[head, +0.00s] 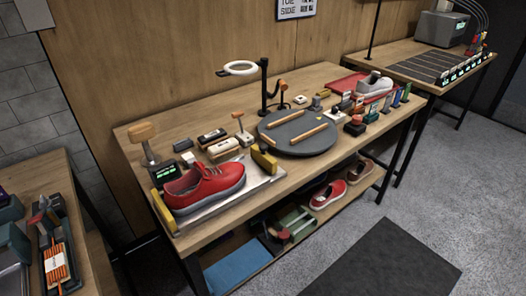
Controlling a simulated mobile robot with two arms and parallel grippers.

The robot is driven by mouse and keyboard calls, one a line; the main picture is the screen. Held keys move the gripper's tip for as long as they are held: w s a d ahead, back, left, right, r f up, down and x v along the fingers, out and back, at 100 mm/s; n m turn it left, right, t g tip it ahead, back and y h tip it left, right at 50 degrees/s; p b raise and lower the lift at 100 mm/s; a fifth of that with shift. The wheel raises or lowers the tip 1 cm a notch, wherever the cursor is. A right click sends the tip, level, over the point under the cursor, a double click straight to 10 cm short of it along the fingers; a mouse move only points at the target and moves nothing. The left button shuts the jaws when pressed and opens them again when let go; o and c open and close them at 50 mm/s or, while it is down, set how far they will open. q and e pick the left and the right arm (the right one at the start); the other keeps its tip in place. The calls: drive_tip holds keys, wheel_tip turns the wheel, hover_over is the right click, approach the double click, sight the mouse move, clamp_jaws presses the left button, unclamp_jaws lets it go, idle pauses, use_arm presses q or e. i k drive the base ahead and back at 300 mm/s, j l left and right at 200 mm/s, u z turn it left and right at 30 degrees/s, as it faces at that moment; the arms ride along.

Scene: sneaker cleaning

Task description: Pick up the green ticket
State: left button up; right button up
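I cannot make out a green ticket for certain. On the far table (398,52) at the back right, a row of small dark holders with green-lit faces (462,70) runs along the front edge. Small coloured pieces (478,44), some red and yellow, stand behind its right end; they are too small to tell apart. A green item (293,219) lies on the lower shelf of the middle workbench, but its kind is unclear. Neither of my grippers is in view.
The middle workbench (140,128) carries a red sneaker (203,185), a dark round turntable (300,146), a ring lamp (241,68) and a white-grey sneaker (374,84). A side table stands at lower left. A dark mat (390,265) lies on open floor.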

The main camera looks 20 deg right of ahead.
sight(403, 100)
drive_tip(key=k+l+z, duration=0.15)
drive_tip(key=l+z, duration=0.25)
drive_tip(key=l, duration=0.8)
drive_tip(key=l+z, duration=0.45)
drive_tip(key=l, duration=0.75)
